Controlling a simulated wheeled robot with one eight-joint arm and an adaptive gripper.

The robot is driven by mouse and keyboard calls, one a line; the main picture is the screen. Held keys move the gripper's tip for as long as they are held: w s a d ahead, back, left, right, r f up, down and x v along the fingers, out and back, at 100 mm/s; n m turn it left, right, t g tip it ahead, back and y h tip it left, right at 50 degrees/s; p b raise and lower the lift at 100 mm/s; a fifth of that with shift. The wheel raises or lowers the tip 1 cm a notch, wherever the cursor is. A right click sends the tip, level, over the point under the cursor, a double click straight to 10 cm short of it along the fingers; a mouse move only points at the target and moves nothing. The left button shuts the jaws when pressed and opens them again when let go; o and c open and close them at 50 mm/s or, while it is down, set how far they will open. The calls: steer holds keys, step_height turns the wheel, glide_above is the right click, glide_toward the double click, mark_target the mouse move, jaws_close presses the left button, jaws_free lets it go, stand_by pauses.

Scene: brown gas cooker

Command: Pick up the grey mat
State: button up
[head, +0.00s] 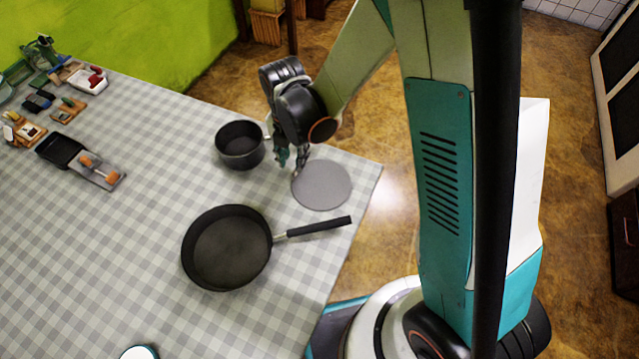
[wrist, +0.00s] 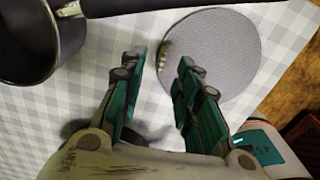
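The grey mat (head: 322,186) is a flat round disc lying on the checked tablecloth near the table's right corner. It also shows in the wrist view (wrist: 218,52), at the upper right, with a small light-coloured patch near its left edge. My gripper (head: 292,168) is at the mat's upper left edge in the head view. In the wrist view the gripper (wrist: 162,62) has its two fingers apart, with nothing held between them. The right finger overlaps the mat's lower left edge in that view. I cannot tell whether a finger touches the mat.
A dark pot (head: 240,145) stands just left of my gripper. A black frying pan (head: 228,248) lies below, its handle (head: 318,228) reaching right, just below the mat. Trays and small items, including a black tray (head: 60,150), sit at the far left. The table's middle is clear.

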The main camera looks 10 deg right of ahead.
step_height(320, 180, down, 4)
steer(key=shift+s+f+b, duration=0.1)
steer(key=shift+b, duration=0.8)
jaws_close()
steer(key=shift+r, duration=0.25)
